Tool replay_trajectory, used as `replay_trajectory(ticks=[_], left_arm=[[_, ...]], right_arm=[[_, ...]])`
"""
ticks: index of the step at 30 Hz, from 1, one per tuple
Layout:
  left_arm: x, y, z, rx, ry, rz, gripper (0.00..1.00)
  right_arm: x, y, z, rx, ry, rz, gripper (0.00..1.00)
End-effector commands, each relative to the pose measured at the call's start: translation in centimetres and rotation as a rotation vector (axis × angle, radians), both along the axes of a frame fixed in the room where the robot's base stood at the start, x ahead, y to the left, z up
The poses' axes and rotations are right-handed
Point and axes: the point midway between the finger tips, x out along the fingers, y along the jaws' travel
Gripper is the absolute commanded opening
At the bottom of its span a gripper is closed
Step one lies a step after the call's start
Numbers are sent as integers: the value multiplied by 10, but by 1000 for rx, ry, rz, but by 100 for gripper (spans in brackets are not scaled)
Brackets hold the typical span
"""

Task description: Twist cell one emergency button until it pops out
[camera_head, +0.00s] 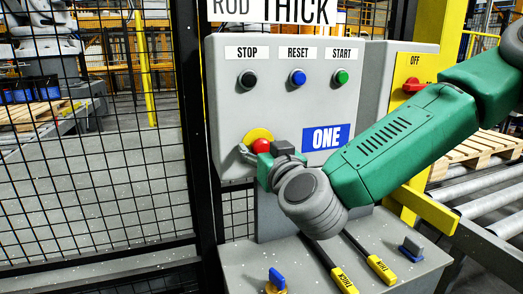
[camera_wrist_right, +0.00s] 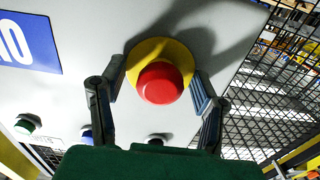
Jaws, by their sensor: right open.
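The emergency button (camera_head: 261,146) is a red mushroom head on a yellow round backing, low on the left of the grey control panel (camera_head: 230,110) labelled ONE. In the right wrist view the red button (camera_wrist_right: 160,83) stands in the middle, in front of its yellow disc (camera_wrist_right: 150,50). My right gripper (camera_head: 258,151) is at the button, its arm coming from the right. In the wrist view my right gripper (camera_wrist_right: 157,95) is open, one finger on each side of the button, with gaps visible between fingers and red head. My left gripper is not in view.
Above are the STOP (camera_head: 247,79), RESET (camera_head: 298,77) and START (camera_head: 341,77) buttons. A black mesh fence (camera_head: 100,190) stands left. Below, a grey box (camera_head: 300,262) carries yellow-tagged handles (camera_head: 382,268) and blue switches. A red OFF switch (camera_head: 413,86) is at right.

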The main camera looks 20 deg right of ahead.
Motion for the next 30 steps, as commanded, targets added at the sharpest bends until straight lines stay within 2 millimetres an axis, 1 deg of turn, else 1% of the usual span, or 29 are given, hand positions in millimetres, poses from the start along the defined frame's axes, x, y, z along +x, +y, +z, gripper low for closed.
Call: replay_trajectory(ticks=[2, 5, 12, 15, 19, 27, 29, 30], left_arm=[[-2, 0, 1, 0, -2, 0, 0], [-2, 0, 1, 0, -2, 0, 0], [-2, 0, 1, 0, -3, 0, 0], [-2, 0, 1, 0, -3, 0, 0], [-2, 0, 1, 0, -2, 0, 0], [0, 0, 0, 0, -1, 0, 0], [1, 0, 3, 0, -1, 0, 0], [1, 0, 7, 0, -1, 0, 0]], right_arm=[[-3, 0, 0, 0, -1, 1, 56], [-14, 0, 0, 0, 0, 3, 56], [-54, -2, -1, -2, 1, 4, 56], [-65, -2, -2, 0, 3, 2, 56], [-73, -3, -2, -1, 2, 0, 56], [-73, -3, -2, 0, 2, 0, 56], [-74, -3, -2, -3, 4, -1, 56], [-75, -3, -2, -8, 8, -3, 56]])
